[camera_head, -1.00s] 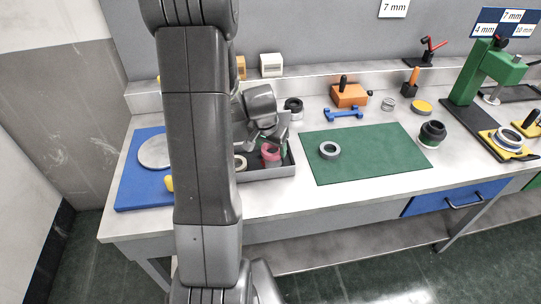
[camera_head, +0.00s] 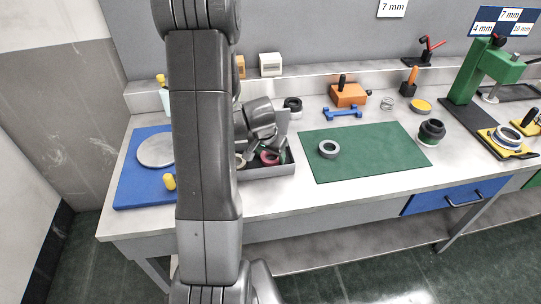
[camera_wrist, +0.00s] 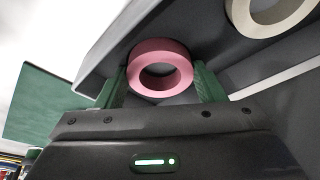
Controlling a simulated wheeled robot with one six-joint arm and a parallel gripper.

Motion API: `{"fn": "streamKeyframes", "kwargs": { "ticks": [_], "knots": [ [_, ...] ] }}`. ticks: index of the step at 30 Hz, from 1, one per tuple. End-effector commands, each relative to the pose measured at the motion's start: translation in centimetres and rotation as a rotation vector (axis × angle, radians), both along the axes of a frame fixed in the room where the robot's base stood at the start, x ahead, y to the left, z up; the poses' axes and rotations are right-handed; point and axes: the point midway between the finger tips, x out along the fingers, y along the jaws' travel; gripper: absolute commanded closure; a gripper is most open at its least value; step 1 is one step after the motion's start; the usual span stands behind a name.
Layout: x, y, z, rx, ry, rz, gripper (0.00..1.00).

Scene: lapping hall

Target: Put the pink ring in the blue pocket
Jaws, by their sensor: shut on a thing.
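The pink ring (camera_head: 270,158) is in the grey tray (camera_head: 270,174), seen past my arm in the head view. In the wrist view the pink ring (camera_wrist: 160,47) sits between the green fingers of my gripper (camera_wrist: 160,84), with its hole facing the camera. My gripper (camera_head: 268,152) is shut on the ring, low in the tray. I cannot tell whether the ring still touches the tray floor. No blue pocket can be made out for certain; a blue board (camera_head: 140,190) lies at the left, and a blue drawer (camera_head: 425,204) is under the bench.
A pale ring (camera_wrist: 245,22) lies in the tray beside the pink one. The tray wall (camera_wrist: 100,65) is close to my gripper. Right of the tray is a green mat (camera_head: 375,160) with a grey ring (camera_head: 328,155). A green press (camera_head: 465,85) stands farther right.

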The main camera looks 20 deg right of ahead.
Motion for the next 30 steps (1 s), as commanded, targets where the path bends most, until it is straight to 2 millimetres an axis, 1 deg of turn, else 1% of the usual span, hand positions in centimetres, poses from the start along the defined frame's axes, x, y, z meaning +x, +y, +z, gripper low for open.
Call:
{"fn": "streamKeyframes", "kwargs": {
  "ticks": [1, 6, 9, 10, 12, 13, 25, 30],
  "knots": [
    [-0.77, 0.36, -1.46, 0.012, 0.027, -0.002, 0.63],
    [-0.84, 0.38, -1.91, 0.012, 0.029, -0.002, 0.63],
    [-0.86, 0.39, -1.83, 0.013, 0.030, -0.001, 0.63],
    [-0.87, 0.39, -1.86, 0.014, 0.031, -0.002, 0.33],
    [-0.87, 0.41, -1.88, 0.014, 0.031, -0.002, 0.20],
    [-0.87, 0.41, -1.89, 0.014, 0.031, -0.001, 0.16],
    [-0.77, 0.51, -1.94, 0.013, 0.030, 0.001, 0.16],
    [-0.76, 0.52, -1.24, 0.014, 0.029, 0.001, 0.16]
  ]
}}
